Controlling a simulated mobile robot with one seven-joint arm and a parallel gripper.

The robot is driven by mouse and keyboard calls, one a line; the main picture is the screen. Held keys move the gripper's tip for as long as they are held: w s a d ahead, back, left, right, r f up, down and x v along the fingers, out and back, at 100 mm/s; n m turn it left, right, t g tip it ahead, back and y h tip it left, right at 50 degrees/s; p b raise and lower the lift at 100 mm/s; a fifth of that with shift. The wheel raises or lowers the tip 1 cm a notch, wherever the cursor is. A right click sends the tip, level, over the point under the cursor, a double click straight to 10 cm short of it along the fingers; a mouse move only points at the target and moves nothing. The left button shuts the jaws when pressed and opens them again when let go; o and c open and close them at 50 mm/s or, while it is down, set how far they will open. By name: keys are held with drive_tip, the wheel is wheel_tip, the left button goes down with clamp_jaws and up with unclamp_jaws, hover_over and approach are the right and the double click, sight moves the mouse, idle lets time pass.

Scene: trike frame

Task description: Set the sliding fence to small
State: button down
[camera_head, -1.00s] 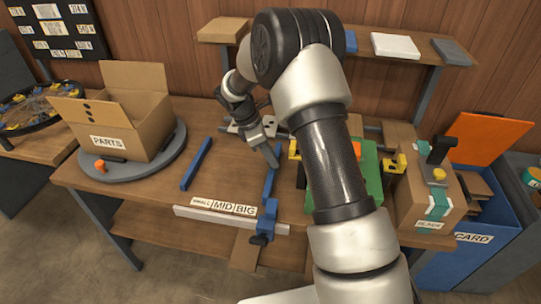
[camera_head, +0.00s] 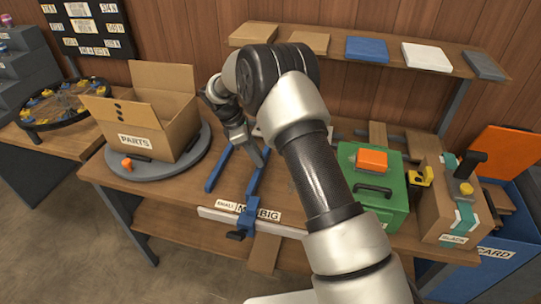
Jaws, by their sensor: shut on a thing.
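The sliding fence (camera_head: 247,215) is a long blue bar with a clamp block at its front end. It lies across the white label rail (camera_head: 284,230) and partly covers the middle label. The "SMALL" label (camera_head: 226,205) shows to its left and the "BIG" label (camera_head: 268,215) to its right. A second blue bar (camera_head: 217,170) lies apart to the left. The fingertips are small in this view.
A parts box (camera_head: 150,125) stands on a grey turntable (camera_head: 178,171) at left. A green case (camera_head: 375,195) with an orange block (camera_head: 371,160) is right of my arm. A cardboard box (camera_head: 445,205) stands farther right. A shelf (camera_head: 335,52) runs along the back.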

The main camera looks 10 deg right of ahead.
drive_tip(key=shift+w+a, duration=0.25)
drive_tip(key=shift+a, duration=0.4)
drive_tip(key=shift+w+a, duration=0.25)
drive_tip(key=shift+a, duration=0.35)
drive_tip(key=shift+r, duration=0.1)
drive_tip(key=c, duration=1.4)
unclamp_jaws()
drive_tip(key=shift+a, duration=0.15)
drive_tip(key=p+v, duration=0.1)
drive_tip(key=v, duration=1.6)
drive_tip(key=shift+r, duration=0.1)
